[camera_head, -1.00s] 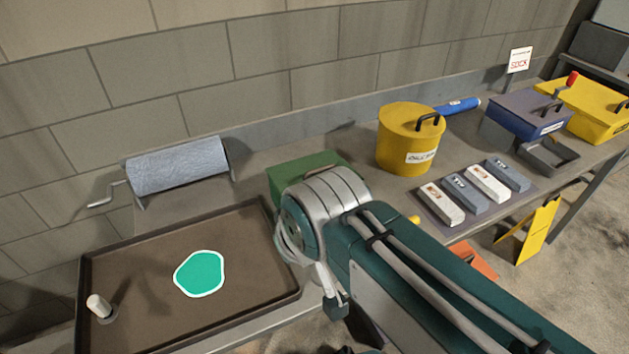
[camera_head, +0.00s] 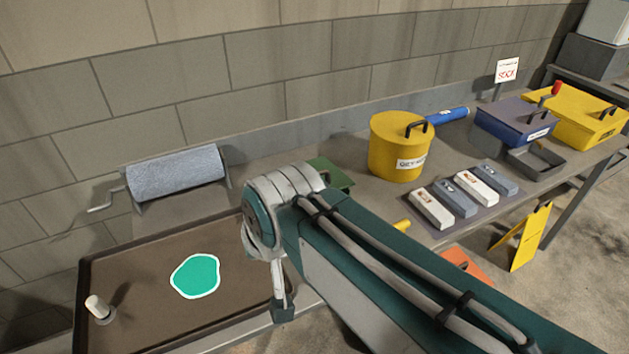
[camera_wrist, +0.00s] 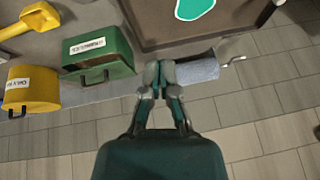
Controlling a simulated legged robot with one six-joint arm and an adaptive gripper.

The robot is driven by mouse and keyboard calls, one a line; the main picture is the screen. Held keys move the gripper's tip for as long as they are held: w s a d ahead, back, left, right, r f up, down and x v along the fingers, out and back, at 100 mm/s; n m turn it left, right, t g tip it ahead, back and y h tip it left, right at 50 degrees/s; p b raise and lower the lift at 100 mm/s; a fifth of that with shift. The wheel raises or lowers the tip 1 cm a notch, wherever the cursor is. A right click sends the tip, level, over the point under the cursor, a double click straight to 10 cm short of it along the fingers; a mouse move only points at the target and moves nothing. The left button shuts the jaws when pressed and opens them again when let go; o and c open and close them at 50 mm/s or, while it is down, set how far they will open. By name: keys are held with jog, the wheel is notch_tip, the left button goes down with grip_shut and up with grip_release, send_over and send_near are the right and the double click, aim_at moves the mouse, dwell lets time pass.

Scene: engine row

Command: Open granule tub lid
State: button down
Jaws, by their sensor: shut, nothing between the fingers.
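A green tub (camera_wrist: 113,48) with a white label and a dark handle is in the wrist view, left of my gripper; its lid looks closed. I take it as the granule tub, but its label is too small to read. In the head view, the green tub (camera_head: 336,174) is mostly hidden behind my arm. My gripper (camera_wrist: 160,72) is shut and empty, apart from the tub and overlapping the end of the blue paper roll (camera_wrist: 198,70) in the wrist view. In the head view I cannot make out its fingertips.
A yellow drum (camera_head: 388,146) stands right of the green tub, and a yellow scoop (camera_wrist: 32,20) lies near it. A dark tray (camera_head: 135,250) with a green patch (camera_head: 196,275) is at the left. Several small boxes (camera_head: 456,198) lie on a mat at the right.

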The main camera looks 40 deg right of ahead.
jog(key=w+d+f+m, duration=0.1)
jog(key=w+d+m, duration=0.3)
jog(key=d+m, duration=0.6)
jog(key=w+d+f+m+h, duration=0.1)
jog(key=w+d+m, duration=0.5)
jog(key=m, duration=0.7)
jog(key=w+d+f+m, duration=0.1)
jog(key=w+d+m, duration=0.2)
jog(key=d+m, duration=0.75)
jog(key=shift+m, duration=0.65)
jog(key=x, duration=0.3)
jog(key=a+x, duration=0.1)
jog(key=x, duration=0.6)
jog(key=shift+a+f, duration=0.1)
jog(key=shift+a, duration=0.15)
